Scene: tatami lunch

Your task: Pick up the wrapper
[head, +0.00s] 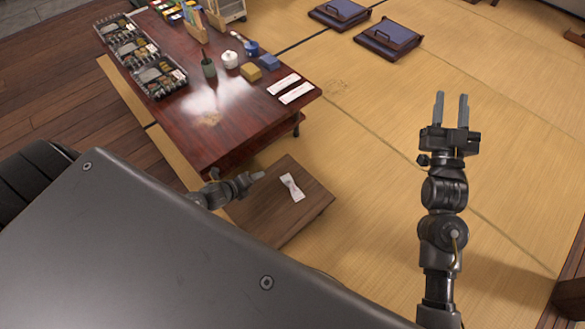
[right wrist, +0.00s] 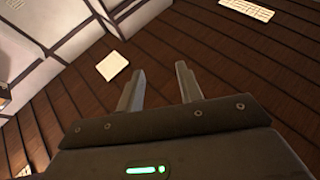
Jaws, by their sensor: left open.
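My left gripper is open and empty. My right gripper (head: 452,106) is raised over the tatami at the right, far from the wrapper. Its two fingers stand apart with nothing between them, which also shows in the right wrist view (right wrist: 160,88).
Floor cushions (head: 388,38) lie at the back. The tatami on the right is clear.

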